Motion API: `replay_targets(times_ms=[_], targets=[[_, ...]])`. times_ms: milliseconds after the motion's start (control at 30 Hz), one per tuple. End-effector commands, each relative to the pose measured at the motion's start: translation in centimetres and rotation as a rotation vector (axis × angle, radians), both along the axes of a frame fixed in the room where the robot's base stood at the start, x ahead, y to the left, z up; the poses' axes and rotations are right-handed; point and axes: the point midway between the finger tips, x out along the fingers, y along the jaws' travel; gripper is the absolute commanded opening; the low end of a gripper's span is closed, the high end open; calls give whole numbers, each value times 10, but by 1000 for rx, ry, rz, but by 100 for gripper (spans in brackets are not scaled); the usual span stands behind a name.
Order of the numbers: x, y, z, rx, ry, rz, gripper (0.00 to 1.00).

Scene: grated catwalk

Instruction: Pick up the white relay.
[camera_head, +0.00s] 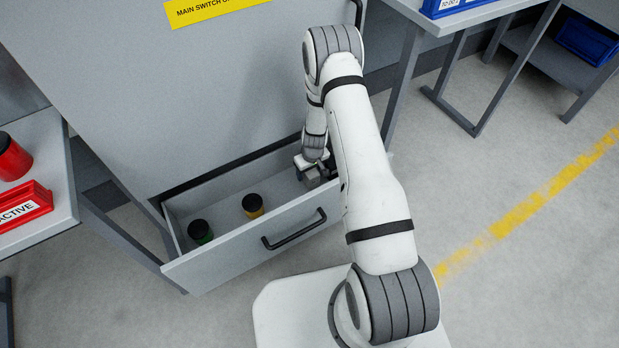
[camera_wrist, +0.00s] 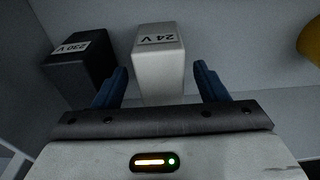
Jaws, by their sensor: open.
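The white relay (camera_wrist: 158,62) is a white block with a "24 V" label, in the wrist view just ahead of my gripper. My gripper (camera_wrist: 162,72) is open, its two blue fingers to either side of the relay in the picture. The relay appears nearer the left finger, with a wider gap on the right. I cannot tell how deep it lies between them. A black relay (camera_wrist: 80,65) labelled "230 V" stands close to the left finger. In the head view my gripper (camera_head: 310,176) is inside the right end of the open drawer, and I cannot make out the relays there.
The open grey drawer (camera_head: 225,258) also holds a yellow jar (camera_head: 253,206) and a green jar (camera_head: 200,232), both black-lidded. A drawer wall is close behind the relays. A side table (camera_head: 62,200) with red items stands left, and a bench (camera_head: 480,25) stands right.

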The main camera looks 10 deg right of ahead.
Motion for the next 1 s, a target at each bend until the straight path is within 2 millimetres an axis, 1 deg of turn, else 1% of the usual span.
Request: replay_targets(times_ms=[33, 133, 200, 400, 1000], targets=[[0, 1, -15, 0, 1, 1, 66], [1, 2, -27, 0, 1, 0, 66], [3, 2, -29, 0, -1, 0, 66], [3, 2, -28, 0, -1, 1, 66], [2, 2, -28, 0, 0, 1, 17]])
